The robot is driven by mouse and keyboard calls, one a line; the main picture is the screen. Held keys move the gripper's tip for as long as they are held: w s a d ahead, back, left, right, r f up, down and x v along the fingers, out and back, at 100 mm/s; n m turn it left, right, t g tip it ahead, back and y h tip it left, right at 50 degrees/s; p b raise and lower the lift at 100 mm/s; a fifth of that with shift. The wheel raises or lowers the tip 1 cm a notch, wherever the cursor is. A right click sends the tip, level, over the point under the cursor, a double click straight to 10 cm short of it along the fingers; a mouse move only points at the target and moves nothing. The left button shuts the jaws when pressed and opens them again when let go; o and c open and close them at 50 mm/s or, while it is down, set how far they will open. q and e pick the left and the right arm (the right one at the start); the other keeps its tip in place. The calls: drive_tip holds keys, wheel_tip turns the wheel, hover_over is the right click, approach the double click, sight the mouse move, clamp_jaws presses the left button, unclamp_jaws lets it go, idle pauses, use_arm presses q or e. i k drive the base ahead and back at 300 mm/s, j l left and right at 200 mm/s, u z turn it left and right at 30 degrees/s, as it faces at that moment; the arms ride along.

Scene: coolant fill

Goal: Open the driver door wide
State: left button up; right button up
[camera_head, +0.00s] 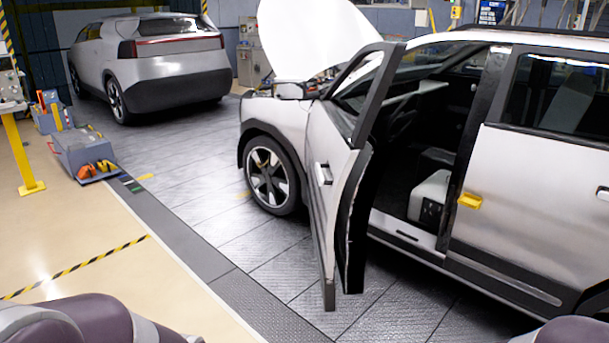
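The driver door (328,180) of the silver car stands swung out from the body, at a large angle to the car's side. Its handle (322,174) shows on the outer panel. The door opening (420,160) is clear, with a seat and dark interior visible inside. A yellow piece (470,200) sits on the body side just behind the opening. Neither gripper is in view. Only purple and grey parts of my own arms show at the bottom left and bottom right, apart from the door.
The car's hood (312,38) is raised. A second silver car (150,62) stands at the back left. A grey bin (88,152) and a yellow post (20,150) stand at the left. The tiled floor beside the door and the beige floor are clear.

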sight(358, 159)
drive_tip(key=j+z, duration=0.15)
drive_tip(key=j, duration=0.55)
drive_tip(key=k+j+z, duration=0.15)
drive_tip(key=j, duration=0.5)
drive_tip(key=i+l, duration=0.5)
drive_tip(key=i+l+u, duration=0.1)
drive_tip(key=i+l, duration=0.95)
drive_tip(key=i+l+u, duration=0.1)
drive_tip(key=i+l, duration=0.35)
drive_tip(key=l, duration=0.15)
drive_tip(key=i+l+u, duration=0.1)
drive_tip(key=i+l, duration=0.85)
drive_tip(key=l, duration=0.25)
